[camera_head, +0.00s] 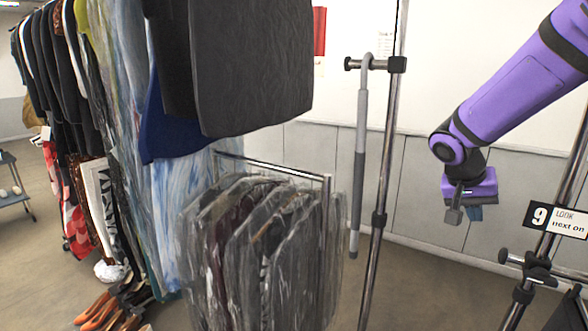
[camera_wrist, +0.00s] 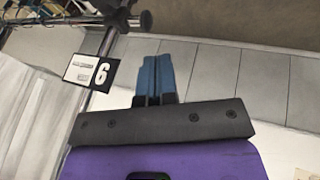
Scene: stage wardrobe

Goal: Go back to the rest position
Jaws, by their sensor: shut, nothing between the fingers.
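My purple arm comes in from the upper right in the head view. My gripper (camera_head: 474,213) hangs at its end, in front of the grey panelled wall and left of a sign with a 9. In the wrist view my gripper's blue fingers (camera_wrist: 158,78) are together, with nothing between them. The fingers are small and partly hidden in the head view. No garment or rail touches the gripper.
A chrome rack post (camera_head: 380,220) with a hooked grey pole (camera_head: 359,160) stands left of my gripper. Bagged garments (camera_head: 262,260) hang further left. The number sign (camera_head: 556,217) is on a right-hand post; it also shows in the wrist view (camera_wrist: 91,71). Shoes (camera_head: 98,312) lie on the floor.

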